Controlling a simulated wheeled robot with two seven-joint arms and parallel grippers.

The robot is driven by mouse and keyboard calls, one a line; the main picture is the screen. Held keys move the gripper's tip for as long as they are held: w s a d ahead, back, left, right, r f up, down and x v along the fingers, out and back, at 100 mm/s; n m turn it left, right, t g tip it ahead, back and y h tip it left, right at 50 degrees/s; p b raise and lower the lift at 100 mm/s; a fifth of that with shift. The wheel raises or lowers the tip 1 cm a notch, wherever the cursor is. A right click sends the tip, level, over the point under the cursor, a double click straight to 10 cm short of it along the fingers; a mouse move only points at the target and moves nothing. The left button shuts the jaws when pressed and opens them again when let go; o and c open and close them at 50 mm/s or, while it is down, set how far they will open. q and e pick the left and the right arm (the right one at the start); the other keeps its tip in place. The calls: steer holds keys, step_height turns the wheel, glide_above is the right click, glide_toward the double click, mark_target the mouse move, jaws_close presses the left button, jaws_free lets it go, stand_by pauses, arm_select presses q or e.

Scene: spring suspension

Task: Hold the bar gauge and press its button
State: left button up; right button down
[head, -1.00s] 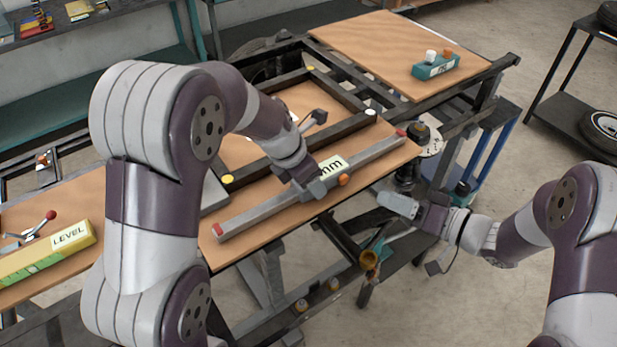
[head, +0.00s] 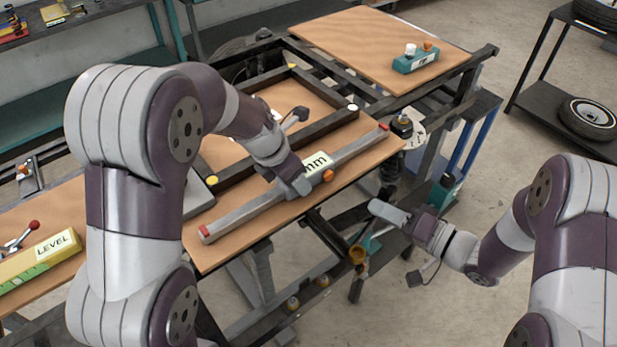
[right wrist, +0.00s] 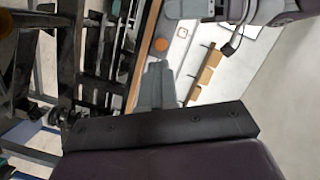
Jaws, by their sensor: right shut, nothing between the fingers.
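The bar gauge (head: 250,208) is a long grey bar with red ends and a white "mm" label. It lies diagonally over the wooden board at the front of the frame bench. Its orange button (head: 328,175) is on the side facing my right arm. My left gripper (head: 301,187) is closed around the bar beside the label, left of the button; its fingertips are partly hidden. My right gripper (head: 374,206) is shut and empty, right of and below the button, apart from the bar. Its closed fingers (right wrist: 155,88) also show in the right wrist view, pointing toward an orange round spot.
A teal box (head: 416,63) with a white and an orange knob stands on the rear board. A yellow level (head: 40,258) lies at the left. The bench's dark frame and a black spring part (head: 388,172) are near my right gripper. Open floor lies at the right.

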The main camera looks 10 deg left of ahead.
arm_select(q)
steer(key=shift+d, duration=0.1)
arm_select(e)
steer(key=s+d+f+m+t, duration=0.1)
steer(key=s+d+m+t, duration=0.15)
steer(key=m, duration=0.55)
glide_toward(331, 177)
steer(key=shift+t+h, duration=0.3)
steer(key=shift+t, duration=0.15)
steer(key=x, duration=0.6)
steer(key=shift+a+f, duration=0.1)
steer(key=shift+a, duration=0.4)
